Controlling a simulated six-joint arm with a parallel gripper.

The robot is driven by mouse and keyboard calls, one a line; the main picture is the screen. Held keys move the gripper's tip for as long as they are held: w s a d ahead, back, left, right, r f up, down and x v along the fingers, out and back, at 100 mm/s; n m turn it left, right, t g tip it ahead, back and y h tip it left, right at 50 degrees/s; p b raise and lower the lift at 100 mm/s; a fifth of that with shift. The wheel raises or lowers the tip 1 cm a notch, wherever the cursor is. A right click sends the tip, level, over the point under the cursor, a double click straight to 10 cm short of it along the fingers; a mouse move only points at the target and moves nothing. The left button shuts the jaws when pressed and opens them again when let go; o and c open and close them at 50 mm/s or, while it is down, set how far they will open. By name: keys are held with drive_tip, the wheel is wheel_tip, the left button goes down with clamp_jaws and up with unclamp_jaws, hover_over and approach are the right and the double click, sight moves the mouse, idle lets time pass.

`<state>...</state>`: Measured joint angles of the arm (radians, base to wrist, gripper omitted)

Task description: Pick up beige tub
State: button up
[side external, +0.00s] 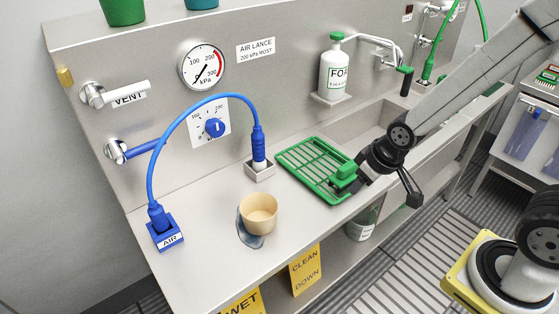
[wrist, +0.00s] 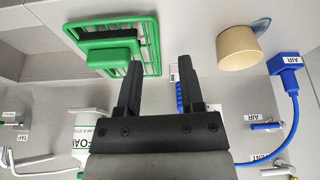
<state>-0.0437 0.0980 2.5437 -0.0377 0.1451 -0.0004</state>
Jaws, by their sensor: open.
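The beige tub (side external: 258,216) stands upright and looks empty on the steel counter, near its front edge. In the wrist view the tub (wrist: 240,48) is at the upper right, outside the space between my fingers. My gripper (side external: 388,190) is open and empty. In the side view it is to the right of the tub, beside the green rack, and clearly apart from the tub. Both dark fingers of my gripper (wrist: 160,66) show in the wrist view with nothing between them.
A bluish wet-looking patch (side external: 246,238) lies beside the tub. A green rack (side external: 309,163) bears a green block (side external: 346,174). A blue hose (side external: 194,112) arches from the AIR block (side external: 164,236) to a steel holder (side external: 259,174). A FOAM bottle (side external: 333,72) stands behind.

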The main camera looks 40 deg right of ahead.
drive_tip(key=w+a+f+n+t+y, duration=0.3)
drive_tip(key=a, duration=0.4)
drive_tip(key=w+a+f+n+t+y, duration=0.2)
drive_tip(key=w+a+t+y, duration=0.1)
drive_tip(key=a, duration=0.5)
drive_tip(key=shift+w+a+f+n+t+y, duration=0.15)
drive_tip(key=shift+a+f+n+t+y, duration=0.15)
drive_tip(key=shift+f+n+y, duration=0.15)
drive_tip(key=shift+w, duration=0.1)
drive_tip(key=shift+x, duration=1.15)
drive_tip(key=shift+x, duration=2.65)
